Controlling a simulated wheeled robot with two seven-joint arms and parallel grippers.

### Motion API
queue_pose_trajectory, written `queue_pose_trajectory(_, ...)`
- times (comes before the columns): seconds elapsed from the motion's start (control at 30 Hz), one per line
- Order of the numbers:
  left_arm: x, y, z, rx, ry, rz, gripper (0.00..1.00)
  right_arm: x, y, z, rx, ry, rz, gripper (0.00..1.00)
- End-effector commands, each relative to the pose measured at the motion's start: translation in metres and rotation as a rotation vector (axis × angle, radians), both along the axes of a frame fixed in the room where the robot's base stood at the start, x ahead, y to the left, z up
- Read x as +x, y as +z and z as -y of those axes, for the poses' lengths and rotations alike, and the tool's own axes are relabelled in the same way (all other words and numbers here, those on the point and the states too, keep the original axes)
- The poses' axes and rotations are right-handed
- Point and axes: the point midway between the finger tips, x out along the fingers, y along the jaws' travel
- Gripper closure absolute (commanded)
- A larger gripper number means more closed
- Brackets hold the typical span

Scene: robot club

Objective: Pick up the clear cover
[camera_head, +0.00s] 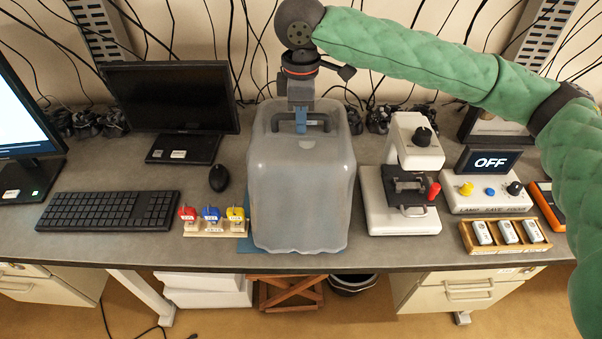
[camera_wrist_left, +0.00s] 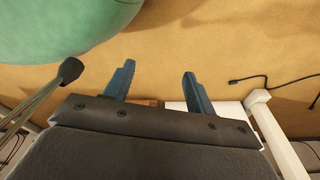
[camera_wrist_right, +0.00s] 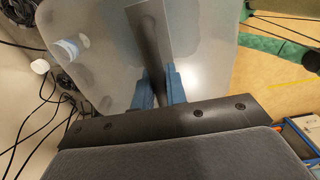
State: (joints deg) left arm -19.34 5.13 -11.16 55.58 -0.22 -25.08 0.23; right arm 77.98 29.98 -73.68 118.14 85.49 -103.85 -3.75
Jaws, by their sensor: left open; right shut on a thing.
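The clear cover (camera_head: 302,195) is a large, cloudy see-through hood with a dark handle on top. It stands upright at the middle of the desk in the head view and also fills much of the right wrist view (camera_wrist_right: 205,60). What is under it cannot be made out. My right gripper (camera_head: 301,128) is above the cover, its blue fingers shut on the dark handle (camera_wrist_right: 152,40). My left gripper (camera_wrist_left: 157,82) shows only in its wrist view, open and empty, with the floor behind it.
Left of the cover are a rack of coloured tags (camera_head: 212,222), a mouse (camera_head: 219,178), a keyboard (camera_head: 108,211) and a monitor (camera_head: 172,97). To its right are a white microscope-like device (camera_head: 400,215), a control box reading OFF (camera_head: 487,185) and a wooden tray (camera_head: 503,249). Cables hang behind.

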Motion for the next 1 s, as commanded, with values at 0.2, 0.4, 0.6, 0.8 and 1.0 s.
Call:
queue_pose_trajectory(0.2,0.000,0.000,0.000,0.000,0.000,0.000,0.44,0.000,0.001,0.000,0.001,0.000,0.001,1.00)
queue_pose_trajectory(0.4,0.000,-0.004,0.000,0.001,0.000,-0.004,0.44,0.001,0.006,0.000,0.001,0.000,0.002,1.00)
queue_pose_trajectory(0.6,0.028,0.010,0.009,-0.006,0.001,0.017,0.44,0.001,0.034,0.000,0.001,-0.001,0.003,1.00)
queue_pose_trajectory(0.8,0.043,0.027,0.019,-0.012,0.008,0.004,0.44,0.001,0.066,-0.001,0.002,0.000,0.003,1.00)
queue_pose_trajectory(1.0,0.052,0.043,0.026,-0.016,0.013,-0.008,0.44,0.001,0.090,0.000,0.001,-0.001,0.002,1.00)
